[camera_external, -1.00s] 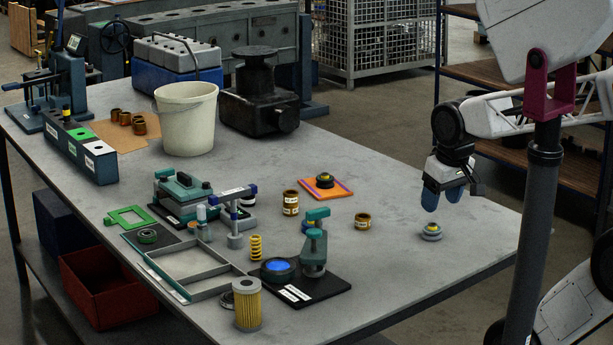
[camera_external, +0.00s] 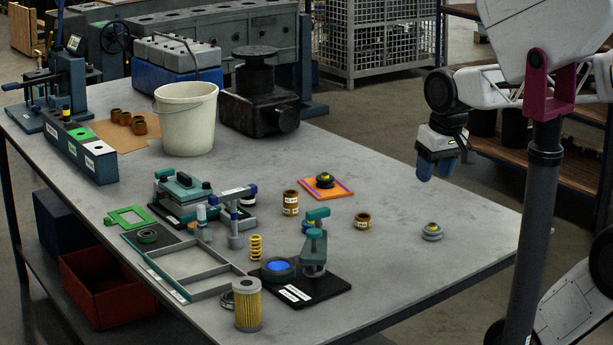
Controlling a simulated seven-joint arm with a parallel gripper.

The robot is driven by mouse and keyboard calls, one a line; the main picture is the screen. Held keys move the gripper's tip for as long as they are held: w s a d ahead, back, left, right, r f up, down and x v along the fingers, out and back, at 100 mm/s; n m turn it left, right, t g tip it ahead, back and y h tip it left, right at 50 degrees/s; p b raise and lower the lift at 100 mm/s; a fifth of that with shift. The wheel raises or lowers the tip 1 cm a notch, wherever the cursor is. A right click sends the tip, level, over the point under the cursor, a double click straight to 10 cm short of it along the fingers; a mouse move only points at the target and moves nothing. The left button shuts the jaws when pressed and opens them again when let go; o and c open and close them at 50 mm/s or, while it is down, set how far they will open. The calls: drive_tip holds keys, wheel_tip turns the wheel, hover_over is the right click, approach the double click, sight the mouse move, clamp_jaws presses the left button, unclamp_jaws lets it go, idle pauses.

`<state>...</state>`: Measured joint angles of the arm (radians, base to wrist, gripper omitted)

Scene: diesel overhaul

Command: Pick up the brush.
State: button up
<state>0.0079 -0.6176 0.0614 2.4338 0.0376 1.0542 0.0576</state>
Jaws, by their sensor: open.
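I cannot make out a brush for certain anywhere in this view. My gripper (camera_external: 436,170) hangs in the air over the right part of the grey workbench (camera_external: 390,170), its blue fingers pointing down. It is open, with nothing seen between the fingers. A small round grey part with a yellow centre (camera_external: 432,231) sits on the bench below it, well apart from the fingers.
A cream bucket (camera_external: 186,120) stands at the back of the bench, beside a black press-like block (camera_external: 258,105). Several fixtures, a yellow spring (camera_external: 256,247), a filter (camera_external: 248,305), brass bushings (camera_external: 362,221) and an orange pad (camera_external: 327,194) lie mid-bench. The bench's right side is mostly clear.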

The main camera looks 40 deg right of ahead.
drive_tip(key=w+a+r+m+g+y, duration=0.1)
drive_tip(key=w+a+m+y, duration=0.25)
drive_tip(key=w, duration=0.95)
drive_tip(key=w+a+r+m+g+y, duration=0.1)
drive_tip(key=w+a+m+y, duration=0.3)
drive_tip(key=w, duration=1)
drive_tip(key=w+a+r+m+g+y, duration=0.15)
drive_tip(key=w+a+m, duration=0.35)
drive_tip(key=w, duration=0.8)
drive_tip(key=w+a+f+m+t+y, duration=0.1)
drive_tip(key=w+a+f+m+y, duration=0.1)
drive_tip(key=w, duration=0.6)
drive_tip(key=w+a+f+m+y, duration=0.2)
drive_tip(key=w+m, duration=0.1)
drive_tip(key=w, duration=0.5)
approach(205, 209)
drive_tip(key=x, duration=0.3)
drive_tip(key=shift+w+d+f+n, duration=0.1)
drive_tip(key=shift+w+f+n, duration=0.15)
drive_tip(key=shift+w, duration=0.2)
drive_tip(key=shift+x, duration=1.3)
